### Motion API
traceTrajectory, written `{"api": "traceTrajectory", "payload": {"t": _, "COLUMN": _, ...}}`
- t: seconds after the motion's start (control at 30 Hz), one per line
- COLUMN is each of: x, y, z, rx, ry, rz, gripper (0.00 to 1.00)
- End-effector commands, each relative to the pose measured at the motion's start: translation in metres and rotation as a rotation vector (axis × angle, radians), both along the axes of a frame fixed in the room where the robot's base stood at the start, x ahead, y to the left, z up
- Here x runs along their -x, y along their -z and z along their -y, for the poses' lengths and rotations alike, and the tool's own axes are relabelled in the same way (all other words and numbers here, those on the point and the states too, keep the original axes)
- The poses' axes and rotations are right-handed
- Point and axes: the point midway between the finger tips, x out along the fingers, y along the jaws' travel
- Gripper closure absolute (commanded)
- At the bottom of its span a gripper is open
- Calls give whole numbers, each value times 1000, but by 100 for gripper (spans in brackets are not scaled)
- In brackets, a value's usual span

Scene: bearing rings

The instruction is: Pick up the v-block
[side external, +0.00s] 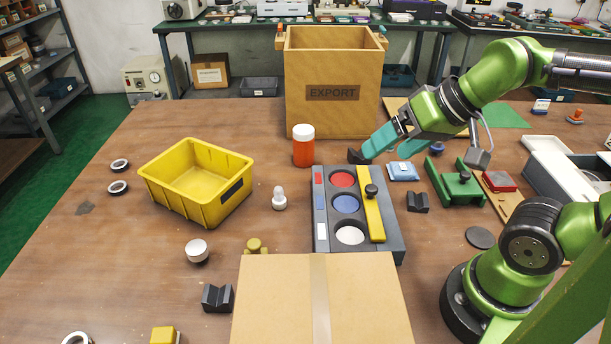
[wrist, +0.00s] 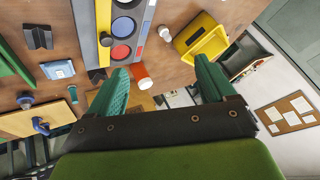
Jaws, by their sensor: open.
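Two dark v-blocks with notched tops show in the side view. One v-block (side external: 417,202) sits on the table just right of the grey tray; it also appears at upper left in the wrist view (wrist: 38,37). Another v-block (side external: 217,298) stands near the front, left of the cardboard box. My gripper (side external: 387,151) is tilted down to the left above the tray's far end, its teal fingers spread and empty. In the wrist view my gripper (wrist: 162,69) is open, with no v-block between its fingers. A small dark piece beside one fingertip is unclear.
The grey tray (side external: 325,242) holds colored discs and a yellow bar. An orange bottle (side external: 303,152) and tall export box (side external: 334,118) stand behind it. A green fixture (side external: 458,188) stands right of the nearer-to-gripper v-block. A yellow bin (side external: 187,204) is left; a cardboard box (side external: 280,305) is in front.

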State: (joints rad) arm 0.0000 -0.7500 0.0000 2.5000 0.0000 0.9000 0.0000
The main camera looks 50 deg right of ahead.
Motion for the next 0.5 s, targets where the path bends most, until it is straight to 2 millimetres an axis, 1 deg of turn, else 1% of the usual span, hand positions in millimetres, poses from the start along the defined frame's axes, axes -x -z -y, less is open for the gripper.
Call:
{"api": "traceTrajectory", "payload": {"t": 0.13, "x": 0, "y": 0, "z": 1, "rx": -1, "ry": 5, "rz": -1, "gripper": 17}}
{"api": "traceTrajectory", "payload": {"t": 0.2, "x": -2, "y": 6, "z": 6, "rx": -3, "ry": 26, "rz": -26, "gripper": 17}}
{"api": "traceTrajectory", "payload": {"t": 0.27, "x": -8, "y": 12, "z": 16, "rx": -8, "ry": 61, "rz": -60, "gripper": 17}}
{"api": "traceTrajectory", "payload": {"t": 0.37, "x": -20, "y": 24, "z": 46, "rx": -17, "ry": 152, "rz": -154, "gripper": 17}}
{"api": "traceTrajectory", "payload": {"t": 0.47, "x": -29, "y": 41, "z": 87, "rx": -24, "ry": 270, "rz": -282, "gripper": 17}}
{"api": "traceTrajectory", "payload": {"t": 0.5, "x": -30, "y": 47, "z": 104, "rx": -28, "ry": 318, "rz": -334, "gripper": 17}}
